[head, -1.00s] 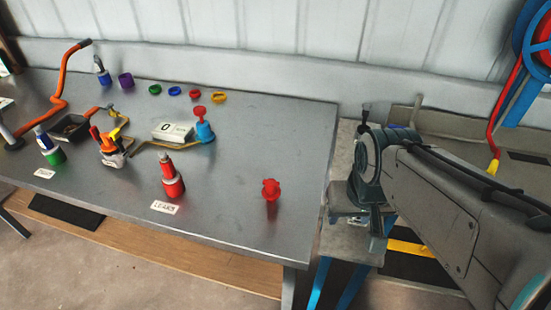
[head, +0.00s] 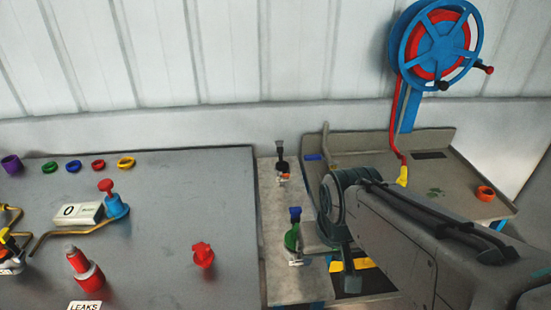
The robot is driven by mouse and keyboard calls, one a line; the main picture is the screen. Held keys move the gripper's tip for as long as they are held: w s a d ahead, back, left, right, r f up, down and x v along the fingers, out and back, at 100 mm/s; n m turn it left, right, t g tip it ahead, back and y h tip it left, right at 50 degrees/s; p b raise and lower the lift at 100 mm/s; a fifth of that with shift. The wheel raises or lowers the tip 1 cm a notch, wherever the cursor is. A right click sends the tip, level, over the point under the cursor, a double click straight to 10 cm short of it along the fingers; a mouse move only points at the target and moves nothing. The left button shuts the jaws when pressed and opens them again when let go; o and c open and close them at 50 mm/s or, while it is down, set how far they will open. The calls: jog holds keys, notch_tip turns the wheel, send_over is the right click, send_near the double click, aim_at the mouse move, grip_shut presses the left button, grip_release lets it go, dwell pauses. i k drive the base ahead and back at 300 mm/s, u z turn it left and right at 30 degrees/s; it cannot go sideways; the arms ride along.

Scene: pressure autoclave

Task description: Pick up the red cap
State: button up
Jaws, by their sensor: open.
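A small red cap-like piece (head: 203,255) with a flared top stands alone on the grey table (head: 150,215), near its right part. A red ring (head: 98,164) also lies at the table's back, in a row of coloured rings. I cannot tell for sure which of them is the red cap. My gripper (head: 346,275) is at the end of my arm, to the right of the table and apart from both red pieces. It is seen from behind and partly hidden by my wrist. It is open, and nothing shows in it.
A red cylinder (head: 84,270) stands behind a LEAKS label (head: 85,306). A blue fitting with a red knob (head: 112,200) stands by a white display (head: 78,213). A narrow bench with small valves (head: 293,243) lies between the table and my arm. A blue-red hose reel (head: 436,45) hangs at the right.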

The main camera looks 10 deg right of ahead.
aim_at(203, 256)
jog(key=k, duration=1.3)
jog(key=u, duration=0.7)
jog(key=i, duration=0.95)
jog(key=u, duration=0.85)
